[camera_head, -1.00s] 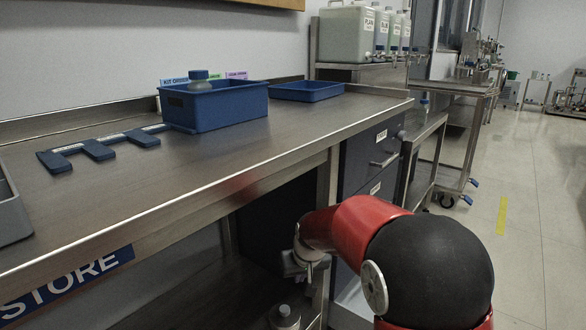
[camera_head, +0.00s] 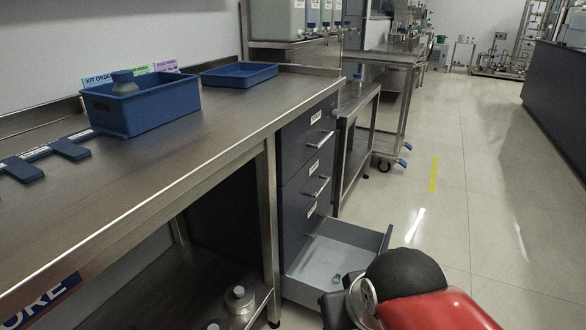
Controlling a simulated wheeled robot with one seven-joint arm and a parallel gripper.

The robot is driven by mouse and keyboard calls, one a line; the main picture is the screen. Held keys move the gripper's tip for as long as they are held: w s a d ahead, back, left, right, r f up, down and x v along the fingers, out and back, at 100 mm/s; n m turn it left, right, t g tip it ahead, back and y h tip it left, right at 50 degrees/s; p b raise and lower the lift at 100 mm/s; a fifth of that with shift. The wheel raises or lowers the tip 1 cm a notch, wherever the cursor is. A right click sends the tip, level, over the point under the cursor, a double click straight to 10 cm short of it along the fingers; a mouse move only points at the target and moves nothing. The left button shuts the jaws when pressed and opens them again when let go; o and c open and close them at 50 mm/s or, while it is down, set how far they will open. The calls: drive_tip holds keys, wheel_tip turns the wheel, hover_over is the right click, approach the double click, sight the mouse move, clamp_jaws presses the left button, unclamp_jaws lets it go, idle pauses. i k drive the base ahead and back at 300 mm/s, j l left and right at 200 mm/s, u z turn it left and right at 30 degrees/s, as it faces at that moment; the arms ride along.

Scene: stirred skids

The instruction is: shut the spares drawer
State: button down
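A dark blue drawer unit (camera_head: 289,165) is built in under the right end of the steel bench. Its lowest drawer (camera_head: 318,262) is pulled well out; its grey inside shows, with a small green item (camera_head: 337,276) in it. The labels are too small to read, so the name "spares" cannot be confirmed. My gripper (camera_head: 336,308) is at the bottom edge, near the open drawer's front right. It is dark, partly cut off and partly behind my red arm. Its fingers cannot be made out, nor any contact with the drawer.
The bench (camera_head: 190,160) carries a blue bin (camera_head: 150,108) and a blue tray (camera_head: 240,73). Its leg (camera_head: 268,235) stands left of the drawers. Bottles (camera_head: 240,300) stand on the lower shelf. A wheeled trolley (camera_head: 392,120) is beyond. The floor to the right is clear.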

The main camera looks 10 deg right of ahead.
sight(339, 247)
drive_tip(key=k+l+z, duration=0.15)
drive_tip(key=l, duration=0.45)
drive_tip(key=l+z, duration=0.1)
drive_tip(key=l, duration=0.55)
drive_tip(key=i+l+u, duration=0.2)
drive_tip(key=i, duration=0.25)
